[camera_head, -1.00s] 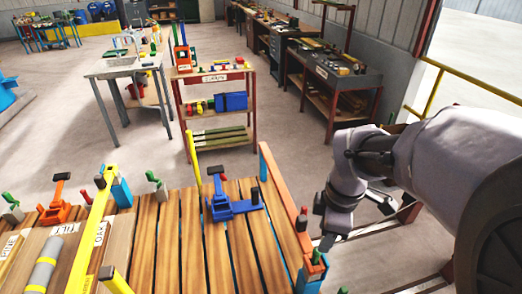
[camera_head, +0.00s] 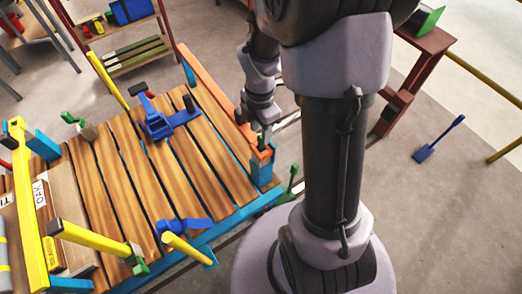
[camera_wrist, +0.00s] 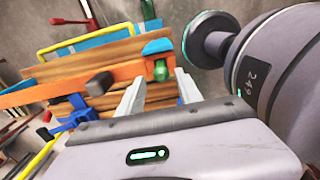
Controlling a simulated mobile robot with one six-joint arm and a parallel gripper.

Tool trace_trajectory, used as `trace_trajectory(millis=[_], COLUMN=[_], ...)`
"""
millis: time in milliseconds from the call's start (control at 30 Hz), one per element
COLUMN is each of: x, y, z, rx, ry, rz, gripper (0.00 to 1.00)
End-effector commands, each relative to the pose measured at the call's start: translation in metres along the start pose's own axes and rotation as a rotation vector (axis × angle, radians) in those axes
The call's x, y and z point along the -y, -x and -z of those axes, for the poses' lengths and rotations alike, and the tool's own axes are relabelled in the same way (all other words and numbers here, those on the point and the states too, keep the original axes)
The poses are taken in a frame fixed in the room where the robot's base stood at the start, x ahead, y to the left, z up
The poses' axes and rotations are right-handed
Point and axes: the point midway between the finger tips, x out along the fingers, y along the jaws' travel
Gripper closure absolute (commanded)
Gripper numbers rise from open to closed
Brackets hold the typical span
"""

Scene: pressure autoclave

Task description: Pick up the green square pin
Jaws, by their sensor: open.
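A small green pin (camera_head: 262,145) stands at the near right corner of the slatted wooden table, at the end of an orange bar (camera_head: 222,108) and on top of a blue post (camera_head: 265,170). Its square shape is too small to make out. My gripper (camera_head: 265,130) is just above and behind the pin in the head view. In the wrist view my gripper (camera_wrist: 157,88) is open, with its two pale fingers apart and nothing held. The green pin (camera_wrist: 161,70) shows beyond the fingertips, toward the right one. I cannot tell whether a finger touches it.
Another green upright (camera_head: 292,178) stands just right of the table corner. A blue clamp-like tool (camera_head: 160,122) lies on the slats. Yellow bars (camera_head: 85,238) crowd the table's left side. A dark knob (camera_wrist: 98,84) sits on the orange bar.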

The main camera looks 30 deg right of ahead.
Motion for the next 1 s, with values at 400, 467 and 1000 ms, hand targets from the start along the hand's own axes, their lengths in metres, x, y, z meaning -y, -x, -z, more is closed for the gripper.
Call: trace_trajectory(millis=[400,467,1000], x=[0.003,0.003,0.003], y=[-0.040,-0.040,-0.040], z=[-0.002,-0.002,-0.002], rx=[0.000,0.000,0.000], ry=[-0.001,-0.001,-0.001], rz=[0.001,0.001,0.001], gripper=[0.62,0.74,1.00])
